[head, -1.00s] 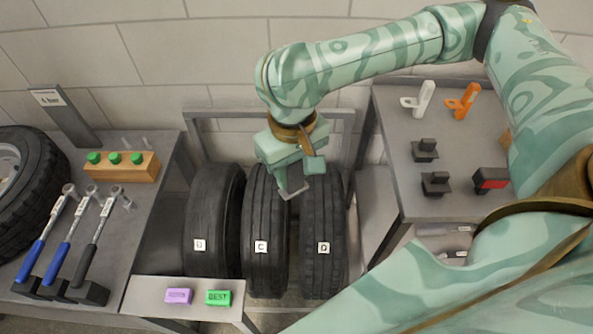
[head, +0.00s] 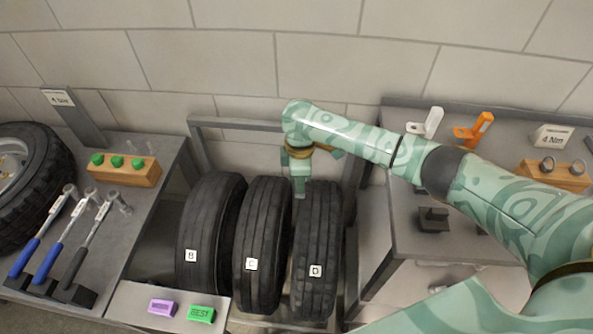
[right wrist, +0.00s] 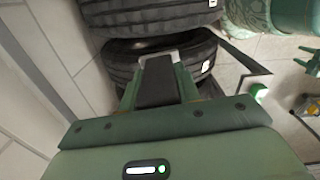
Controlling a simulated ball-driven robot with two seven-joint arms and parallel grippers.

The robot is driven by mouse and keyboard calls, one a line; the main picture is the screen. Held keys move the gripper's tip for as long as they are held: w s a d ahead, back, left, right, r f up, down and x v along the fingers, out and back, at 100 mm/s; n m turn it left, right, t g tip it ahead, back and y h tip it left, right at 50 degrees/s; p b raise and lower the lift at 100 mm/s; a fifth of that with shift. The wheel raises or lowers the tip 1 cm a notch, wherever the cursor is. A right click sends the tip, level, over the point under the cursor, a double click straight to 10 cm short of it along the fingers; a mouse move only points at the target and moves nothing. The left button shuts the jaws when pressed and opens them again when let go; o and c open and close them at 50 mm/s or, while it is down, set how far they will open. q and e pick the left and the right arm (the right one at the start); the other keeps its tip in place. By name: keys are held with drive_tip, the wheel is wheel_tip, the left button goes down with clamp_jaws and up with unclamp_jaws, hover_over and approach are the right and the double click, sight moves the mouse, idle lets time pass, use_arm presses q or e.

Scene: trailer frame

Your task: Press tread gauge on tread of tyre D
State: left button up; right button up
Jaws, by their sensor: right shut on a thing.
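Tyre D (head: 318,235) stands upright at the right of a row of three black tyres, with a white label D on its tread. Tyre C (head: 262,235) is beside it, and tyre B (head: 208,235) is at the left. My right gripper (head: 300,180) is at the upper back of tyres C and D, near D's left edge. It is shut on a dark tread gauge (right wrist: 157,82), whose pale end points at a tyre tread in the right wrist view. I cannot tell whether the gauge touches the tread. My left gripper is out of view.
A grey rack frame (head: 235,122) surrounds the tyres. A right bench (head: 405,225) holds white and orange stands and black holders, partly behind my arm. A left bench (head: 130,215) holds several torque wrenches. Purple (head: 163,307) and green (head: 202,314) blocks lie in front.

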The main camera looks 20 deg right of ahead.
drive_tip(key=d+f+n+b, duration=0.1)
drive_tip(key=d+f+n, duration=0.1)
drive_tip(key=f, duration=0.2)
drive_tip(key=d+f+n+b, duration=0.2)
drive_tip(key=f+n, duration=0.1)
drive_tip(key=f, duration=0.2)
drive_tip(key=s+d+f+n+b, duration=0.1)
drive_tip(key=d+f+n+b, duration=0.1)
drive_tip(key=f+n, duration=0.1)
drive_tip(key=shift+s+d+f, duration=0.1)
drive_tip(key=shift+d+f, duration=0.15)
drive_tip(key=shift+f, duration=0.65)
drive_tip(key=shift+r, duration=0.15)
drive_tip(key=shift+f+b, duration=0.55)
drive_tip(key=shift+f, duration=0.15)
drive_tip(key=shift+s, duration=0.1)
idle(1.4)
wheel_tip(320, 180, up, 6)
drive_tip(key=p, duration=0.6)
